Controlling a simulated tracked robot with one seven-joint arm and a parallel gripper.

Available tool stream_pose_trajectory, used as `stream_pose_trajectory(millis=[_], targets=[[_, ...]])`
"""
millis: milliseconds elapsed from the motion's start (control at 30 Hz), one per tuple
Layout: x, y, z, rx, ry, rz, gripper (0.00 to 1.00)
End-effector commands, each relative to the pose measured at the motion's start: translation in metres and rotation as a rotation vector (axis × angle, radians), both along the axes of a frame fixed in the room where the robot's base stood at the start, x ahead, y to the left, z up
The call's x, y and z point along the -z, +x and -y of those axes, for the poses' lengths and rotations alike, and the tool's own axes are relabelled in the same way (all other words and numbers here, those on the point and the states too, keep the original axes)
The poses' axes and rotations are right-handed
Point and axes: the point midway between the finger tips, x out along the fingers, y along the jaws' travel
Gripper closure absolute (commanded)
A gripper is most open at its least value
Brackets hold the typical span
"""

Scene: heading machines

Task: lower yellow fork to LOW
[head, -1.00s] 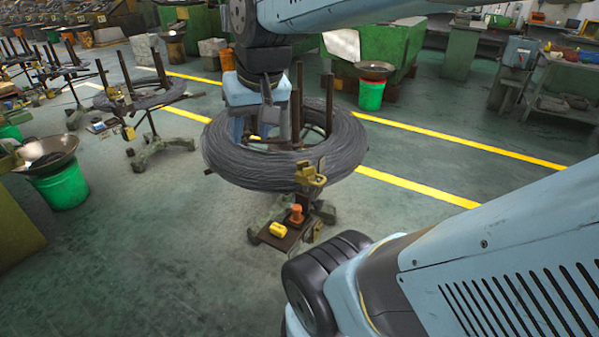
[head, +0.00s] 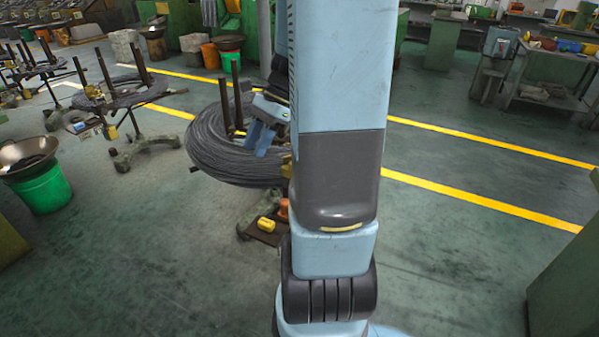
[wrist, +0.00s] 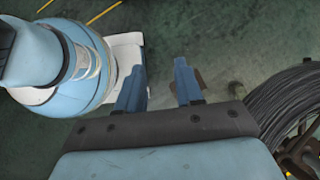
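A yellow piece that may be the fork (head: 287,167) shows as a sliver at the coil's right edge in the head view; my arm hides most of it. The grey wire coil (head: 208,150) lies on a stand with upright dark posts. My gripper (head: 260,140) points down in front of the coil's back part. I cannot make out the fork's height setting.
A low brown plate with a yellow block (head: 266,225) and an orange piece (head: 283,209) sits below the coil. A green bucket with a pan (head: 45,190) stands at left, near another coil stand (head: 122,95). Green furniture (head: 565,265) is at right. Floor in front is open.

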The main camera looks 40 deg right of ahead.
Motion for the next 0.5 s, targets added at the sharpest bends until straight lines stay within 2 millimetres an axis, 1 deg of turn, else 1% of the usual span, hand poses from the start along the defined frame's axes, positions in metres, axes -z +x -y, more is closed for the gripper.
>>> stream_pose_trajectory(millis=[33,300,500], targets=[[0.009,0.003,0.01,0.064,0.044,-0.038,0.64],[0.05,0.016,0.054,0.388,0.274,-0.217,0.64],[0.082,0.021,0.09,0.616,0.461,-0.347,0.64]])
